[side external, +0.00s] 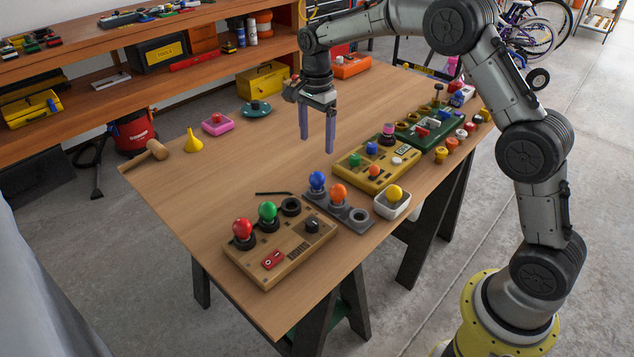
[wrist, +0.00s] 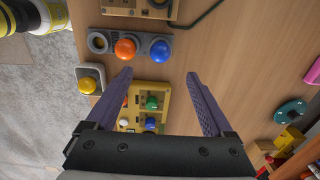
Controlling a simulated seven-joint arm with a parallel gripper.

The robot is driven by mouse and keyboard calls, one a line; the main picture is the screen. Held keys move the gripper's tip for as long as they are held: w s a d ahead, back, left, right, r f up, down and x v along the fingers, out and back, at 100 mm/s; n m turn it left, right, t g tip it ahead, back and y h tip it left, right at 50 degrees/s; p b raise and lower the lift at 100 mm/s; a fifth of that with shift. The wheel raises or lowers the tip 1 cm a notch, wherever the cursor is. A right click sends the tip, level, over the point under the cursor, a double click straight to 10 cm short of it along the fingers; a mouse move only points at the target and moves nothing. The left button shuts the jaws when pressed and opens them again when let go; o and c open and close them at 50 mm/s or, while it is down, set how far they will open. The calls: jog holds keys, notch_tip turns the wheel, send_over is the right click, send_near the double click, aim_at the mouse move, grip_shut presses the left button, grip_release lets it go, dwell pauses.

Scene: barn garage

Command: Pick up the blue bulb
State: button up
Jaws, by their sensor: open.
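The blue bulb (side external: 317,181) stands upright in a grey holder (side external: 329,204) beside an orange bulb (side external: 338,194) and an empty ring socket. The wrist view also shows the blue bulb (wrist: 160,50), at the end of the holder, beyond my fingertips. My gripper (side external: 318,146) is open and empty, fingers pointing down, above the table and farther back than the bulb. In the wrist view my gripper (wrist: 158,74) has its two purple fingers spread wide, with the bulb apart from both.
A tan box (side external: 275,262) with red and green bulbs stands left of the holder. A white bowl (side external: 391,207) with a yellow bulb and a yellow box (side external: 352,178) stand to its right. A dark thin stick (side external: 273,193) lies behind. The table's middle (side external: 240,165) is clear.

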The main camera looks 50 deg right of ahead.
aim_at(317, 173)
notch_tip(317, 173, down, 13)
jog(key=shift+d+f, duration=0.1)
dwell(0.5)
grip_shut()
dwell(0.3)
